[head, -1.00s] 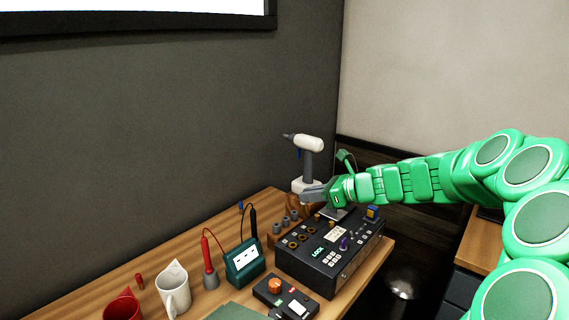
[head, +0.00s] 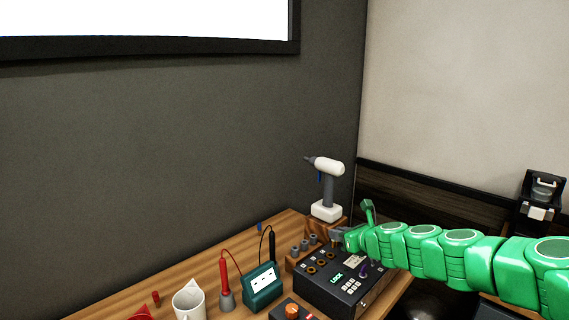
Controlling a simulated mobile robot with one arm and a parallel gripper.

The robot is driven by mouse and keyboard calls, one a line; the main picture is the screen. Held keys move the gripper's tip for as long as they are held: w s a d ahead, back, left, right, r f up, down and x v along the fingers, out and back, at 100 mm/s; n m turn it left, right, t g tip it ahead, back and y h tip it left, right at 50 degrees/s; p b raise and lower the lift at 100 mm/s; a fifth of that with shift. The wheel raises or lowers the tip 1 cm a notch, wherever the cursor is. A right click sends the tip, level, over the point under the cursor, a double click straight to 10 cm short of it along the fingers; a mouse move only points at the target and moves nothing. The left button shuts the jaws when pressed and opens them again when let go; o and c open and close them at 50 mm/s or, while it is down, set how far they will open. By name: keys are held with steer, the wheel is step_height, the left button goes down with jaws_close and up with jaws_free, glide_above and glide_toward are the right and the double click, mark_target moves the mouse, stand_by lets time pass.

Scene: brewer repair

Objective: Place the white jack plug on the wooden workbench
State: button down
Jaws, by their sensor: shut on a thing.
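The wooden workbench (head: 195,273) runs along the dark wall from the bottom left to the middle. My gripper (head: 337,236) is at its far right part, over the back of a black control box (head: 343,290). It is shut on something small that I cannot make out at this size. I cannot pick out a white jack plug anywhere in the open. A small red peg (head: 156,298) and a small blue peg (head: 260,227) stand on the bench.
A white-and-grey drill (head: 328,180) stands on its base behind my gripper. Grey sockets (head: 304,246) sit on a wooden block. A teal meter (head: 264,292) with red and black probes and a white mug (head: 188,303) stand further left. Bare wood lies behind them.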

steer(key=shift+w+a+r+m+t+h, duration=0.3)
steer(key=shift+w+r+m+h, duration=0.45)
steer(key=shift+w+r, duration=0.15)
steer(key=shift+w+a+r+m+t+h, duration=0.15)
steer(key=shift+w+r+m+t+h, duration=0.15)
steer(key=shift+w+r+m+h, duration=0.55)
steer(key=shift+s, duration=0.1)
